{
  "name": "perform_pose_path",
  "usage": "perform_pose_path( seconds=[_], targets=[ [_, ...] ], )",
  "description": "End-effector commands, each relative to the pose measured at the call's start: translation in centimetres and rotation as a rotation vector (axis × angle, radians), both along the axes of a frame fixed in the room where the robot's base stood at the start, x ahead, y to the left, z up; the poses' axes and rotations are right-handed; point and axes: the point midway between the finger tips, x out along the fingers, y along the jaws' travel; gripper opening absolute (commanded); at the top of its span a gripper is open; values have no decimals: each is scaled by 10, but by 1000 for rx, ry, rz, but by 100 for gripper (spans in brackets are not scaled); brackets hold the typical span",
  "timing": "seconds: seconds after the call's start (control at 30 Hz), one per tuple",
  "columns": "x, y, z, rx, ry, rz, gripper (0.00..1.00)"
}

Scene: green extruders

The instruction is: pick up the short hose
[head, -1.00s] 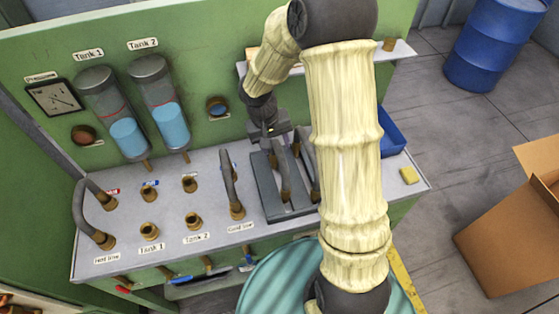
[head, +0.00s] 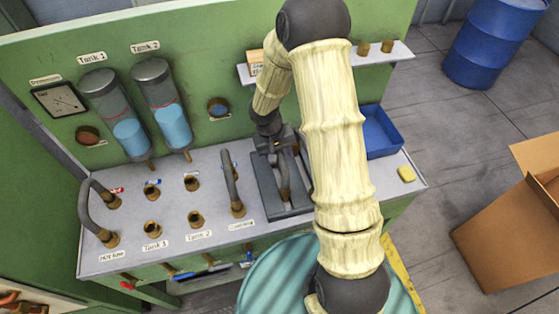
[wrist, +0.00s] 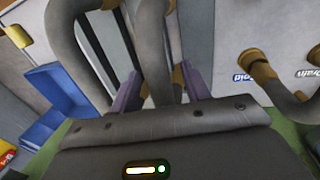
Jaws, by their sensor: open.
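A dark grey rack (head: 266,196) stands on the counter. A grey hose with brass ends stands in it (head: 283,178). In the wrist view a grey hose (wrist: 156,50) rises between my fingers, and a larger curved grey hose (wrist: 72,48) lies just left of them. I cannot tell for certain which is the short hose. My gripper (head: 276,146) is over the rack's far part; in the wrist view its purple fingers (wrist: 160,86) are open, one each side of the nearer hose. The larger hose is hidden behind my arm in the head view.
One curved hose (head: 230,178) stands at the coolant fitting, left of the rack; another (head: 88,204) is at the hot line. Brass ports (head: 152,229) fill the counter's left. A blue bin (head: 384,137) and yellow block (head: 406,174) are on the right.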

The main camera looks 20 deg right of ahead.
Motion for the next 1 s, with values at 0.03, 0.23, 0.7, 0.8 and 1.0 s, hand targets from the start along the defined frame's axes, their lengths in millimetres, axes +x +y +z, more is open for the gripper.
perform_pose_path(
  seconds=[0.03,0.23,0.7,0.8,1.0],
  targets=[
    [0,0,-1,0,0,0,47],
    [0,0,0,0,0,0,47],
    [0,-1,0,0,0,-2,6],
    [0,-1,0,0,0,-1,0],
    [0,1,0,0,-2,2,0]
  ],
)
